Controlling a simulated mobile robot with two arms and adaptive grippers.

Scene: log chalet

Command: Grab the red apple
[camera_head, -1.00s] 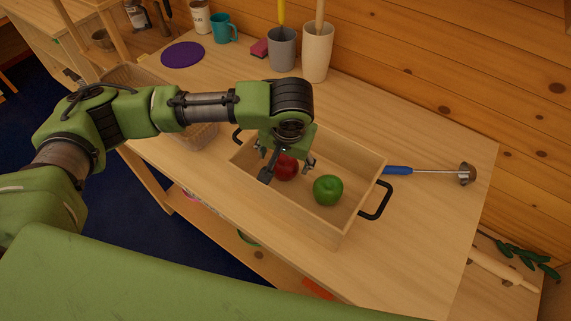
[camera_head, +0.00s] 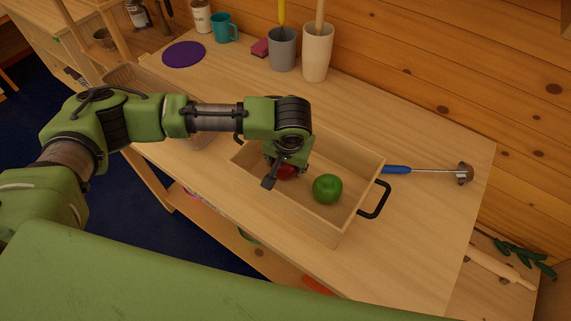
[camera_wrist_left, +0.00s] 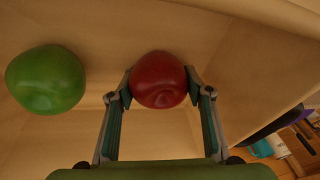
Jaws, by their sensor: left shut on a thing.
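The red apple (camera_head: 287,172) sits inside the wooden tray (camera_head: 345,222), partly hidden by my left gripper (camera_head: 285,176) in the head view. In the left wrist view the red apple (camera_wrist_left: 158,80) lies between the two fingertips of my left gripper (camera_wrist_left: 160,84), which touch it on both sides. The left gripper is shut on the apple, low inside the tray. A green apple (camera_head: 327,188) lies in the tray to the right of the red one; it also shows at the left of the left wrist view (camera_wrist_left: 46,79). My right gripper is not in view.
The tray has raised walls and a black handle (camera_head: 376,200). A ladle with a blue handle (camera_head: 398,170) lies to its right. A grey cup (camera_head: 282,50), a cream cup (camera_head: 317,52), a teal mug (camera_head: 223,29) and a purple disc (camera_head: 183,55) stand behind.

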